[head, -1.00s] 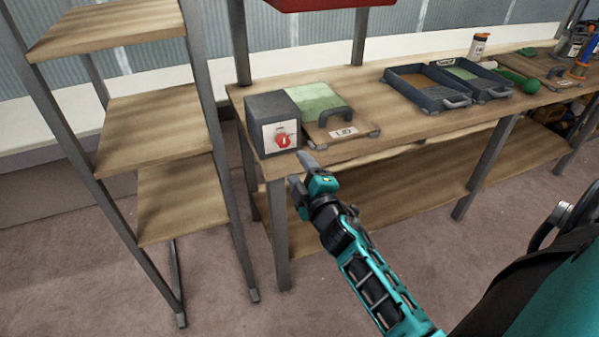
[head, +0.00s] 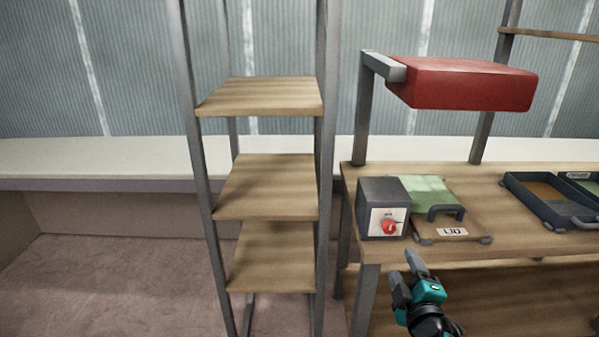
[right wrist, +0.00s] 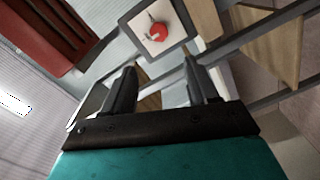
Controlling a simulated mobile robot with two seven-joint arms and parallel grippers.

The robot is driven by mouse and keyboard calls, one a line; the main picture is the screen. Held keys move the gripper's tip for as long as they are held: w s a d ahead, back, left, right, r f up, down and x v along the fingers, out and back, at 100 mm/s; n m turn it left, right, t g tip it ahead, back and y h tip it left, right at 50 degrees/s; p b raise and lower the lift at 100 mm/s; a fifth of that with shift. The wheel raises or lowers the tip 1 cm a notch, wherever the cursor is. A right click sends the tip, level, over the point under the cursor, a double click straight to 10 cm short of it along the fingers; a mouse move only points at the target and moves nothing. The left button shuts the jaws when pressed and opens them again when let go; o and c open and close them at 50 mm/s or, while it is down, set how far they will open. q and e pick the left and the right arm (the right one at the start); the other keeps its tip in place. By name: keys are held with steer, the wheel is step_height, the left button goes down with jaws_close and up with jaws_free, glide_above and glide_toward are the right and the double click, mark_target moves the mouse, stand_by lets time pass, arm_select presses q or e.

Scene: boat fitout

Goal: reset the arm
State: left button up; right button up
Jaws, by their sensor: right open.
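My right gripper (head: 409,270) is in the lower right of the head view, in front of the workbench's front edge. It is open, with nothing between its fingers. Its two fingers also show apart in the right wrist view (right wrist: 162,88). A dark grey box (head: 370,206) with a red knob (head: 389,227) on a white plate stands on the left end of the bench, beyond the gripper. In the right wrist view the red knob (right wrist: 158,31) is ahead of the fingertips and apart from them. My left gripper is not in view.
An empty wooden shelf unit (head: 268,187) stands left of the workbench (head: 490,190). A lid with a handle (head: 446,213) lies beside the box, and a dark tray (head: 540,205) lies farther right. A red overhead unit (head: 465,82) hangs above the bench. Floor at the left is clear.

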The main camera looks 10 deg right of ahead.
steer(key=s+a+f+m+g+y, duration=0.2)
steer(key=s+a+f, duration=0.4)
steer(key=s, duration=0.3)
steer(key=s+a+f+m+g+y, duration=0.3)
steer(key=s+a+f+m+g, duration=0.1)
steer(key=s+a+f+m, duration=0.2)
steer(key=s+a+f, duration=0.1)
steer(key=s+a, duration=0.1)
steer(key=s, duration=0.1)
steer(key=shift+s+a+f+m+y, duration=0.2)
steer(key=shift+s+f+m+y, duration=0.1)
steer(key=shift+s, duration=0.1)
